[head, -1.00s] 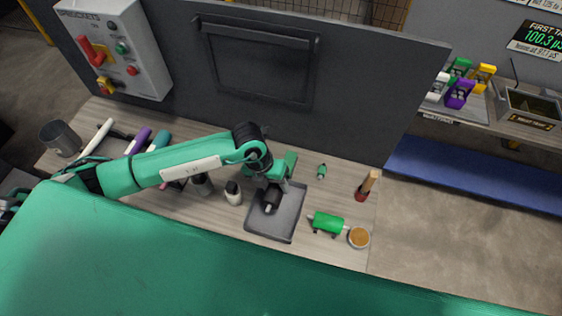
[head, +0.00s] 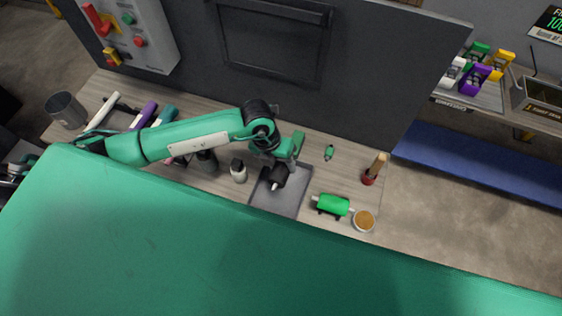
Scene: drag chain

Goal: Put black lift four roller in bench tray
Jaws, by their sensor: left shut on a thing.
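The black roller (head: 279,175) is dark with a pale shaft end pointing down the picture. It is over the bench tray (head: 288,204), a grey shallow tray on the wooden bench. My left gripper (head: 282,163) is shut on the roller, and its fingers are partly hidden by the wrist. I cannot tell whether the roller touches the tray floor. The tray's lower edge is partly hidden by my green body. My right gripper is not in view.
A green roller (head: 333,204) and a round dish of brown stuff (head: 364,221) lie right of the tray. A brush (head: 375,168) stands further right. A white-bodied bottle (head: 238,171) is left of the tray. A dark panel (head: 350,80) rises behind the bench.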

